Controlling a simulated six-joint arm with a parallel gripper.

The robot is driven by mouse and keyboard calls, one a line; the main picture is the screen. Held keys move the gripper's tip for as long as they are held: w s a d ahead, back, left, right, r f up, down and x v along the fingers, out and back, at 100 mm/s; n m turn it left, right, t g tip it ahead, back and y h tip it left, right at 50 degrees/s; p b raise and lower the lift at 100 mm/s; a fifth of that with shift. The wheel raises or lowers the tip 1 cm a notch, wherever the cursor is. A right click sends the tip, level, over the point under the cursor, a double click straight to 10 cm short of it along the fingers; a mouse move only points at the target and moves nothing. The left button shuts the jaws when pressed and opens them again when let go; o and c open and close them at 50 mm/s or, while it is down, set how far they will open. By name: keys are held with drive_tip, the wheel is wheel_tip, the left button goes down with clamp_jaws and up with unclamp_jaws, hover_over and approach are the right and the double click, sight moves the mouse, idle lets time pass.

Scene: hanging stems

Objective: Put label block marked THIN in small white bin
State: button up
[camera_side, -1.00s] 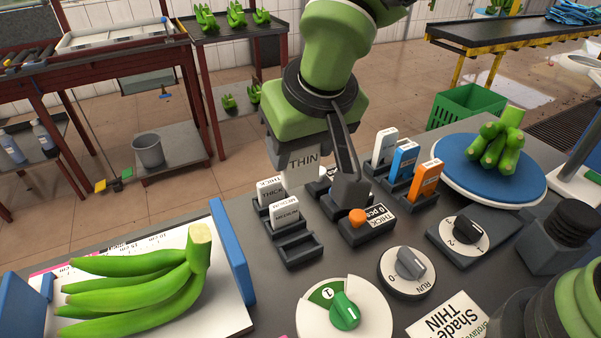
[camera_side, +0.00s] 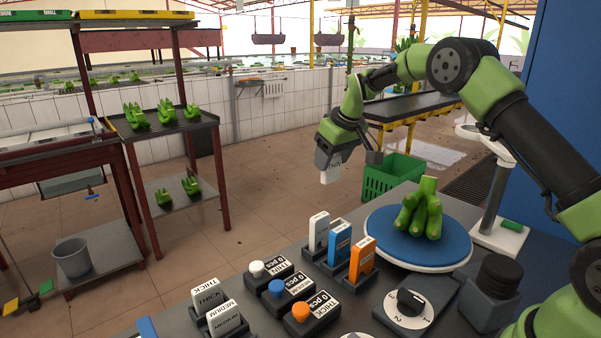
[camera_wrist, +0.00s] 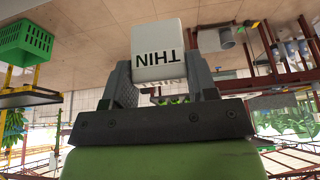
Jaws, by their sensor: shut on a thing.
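My gripper (camera_side: 342,157) is shut on a white label block (camera_side: 331,174) and holds it in the air past the counter's far edge, left of the green crate. In the wrist view the word THIN shows upside down on the block (camera_wrist: 158,50), which sits between the two grey fingers (camera_wrist: 160,78). I cannot pick out a clearly white small bin. A light grey bucket (camera_side: 72,256) stands on a low shelf at the far left, well apart from my gripper; it also shows in the wrist view (camera_wrist: 227,37).
The THICK block (camera_side: 207,292) and MEDIUM block (camera_side: 225,317) stand in a rack at the counter's front. Button boxes, coloured upright tags and green bananas on a blue turntable (camera_side: 450,243) fill the counter. A green crate (camera_side: 391,178) stands behind. Open floor lies left of my gripper.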

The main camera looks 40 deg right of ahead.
drive_tip(key=shift+d+f, duration=0.45)
drive_tip(key=shift+f, duration=1.55)
drive_tip(key=shift+d+f, duration=0.5)
drive_tip(key=shift+f, duration=1.45)
drive_tip(key=shift+d+f, duration=0.45)
drive_tip(key=shift+f, duration=1.55)
drive_tip(key=shift+f, duration=0.2)
drive_tip(key=shift+s+f, duration=0.1)
drive_tip(key=shift+f, duration=1.15)
drive_tip(key=o, duration=0.9)
drive_tip(key=shift+o, duration=0.2)
drive_tip(key=shift+r, duration=0.1)
